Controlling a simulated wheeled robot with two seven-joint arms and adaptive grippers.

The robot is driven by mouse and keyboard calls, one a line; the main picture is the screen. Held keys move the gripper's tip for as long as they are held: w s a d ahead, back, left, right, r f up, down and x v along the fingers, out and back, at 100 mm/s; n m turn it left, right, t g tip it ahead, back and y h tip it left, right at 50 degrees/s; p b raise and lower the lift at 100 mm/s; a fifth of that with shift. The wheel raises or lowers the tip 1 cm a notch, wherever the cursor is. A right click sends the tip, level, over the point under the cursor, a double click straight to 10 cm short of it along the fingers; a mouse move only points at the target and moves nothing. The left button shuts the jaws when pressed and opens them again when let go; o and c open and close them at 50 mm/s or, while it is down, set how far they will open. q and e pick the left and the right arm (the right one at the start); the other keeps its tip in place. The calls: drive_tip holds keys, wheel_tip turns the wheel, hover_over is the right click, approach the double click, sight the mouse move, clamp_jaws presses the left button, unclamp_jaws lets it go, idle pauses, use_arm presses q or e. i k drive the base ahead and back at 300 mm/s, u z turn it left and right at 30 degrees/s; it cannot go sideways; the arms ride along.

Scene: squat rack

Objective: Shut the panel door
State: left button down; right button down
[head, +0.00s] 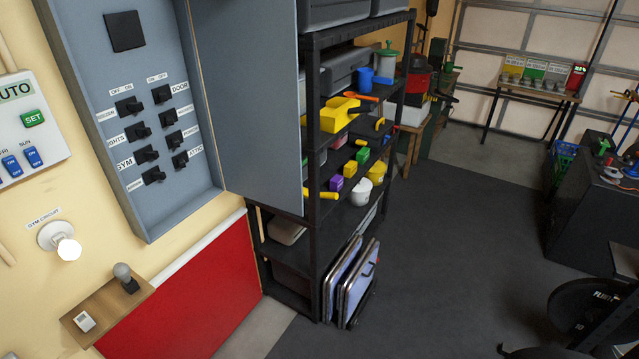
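The grey-blue panel box (95,85) is mounted on the yellow wall at the left, with several black switches and white labels inside. Its panel door (255,95) is open. It is hinged at the right side of the box and stands out from the wall, covering part of the black shelf behind it. The top of the box and door is cut off by the picture edge. Neither of my grippers shows in the head view.
A black shelf (314,130) with toys and bins stands behind the door. A small wooden ledge (110,308) and a lit bulb (68,249) are on the wall below the panel. The dark floor (440,235) in the middle is clear. Weight plates (580,300) stand at right.

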sight(248, 50)
drive_tip(key=z, duration=0.2)
drive_tip(key=i, duration=0.75)
drive_tip(key=u, duration=0.75)
drive_tip(key=i, duration=0.55)
drive_tip(key=u, duration=0.6)
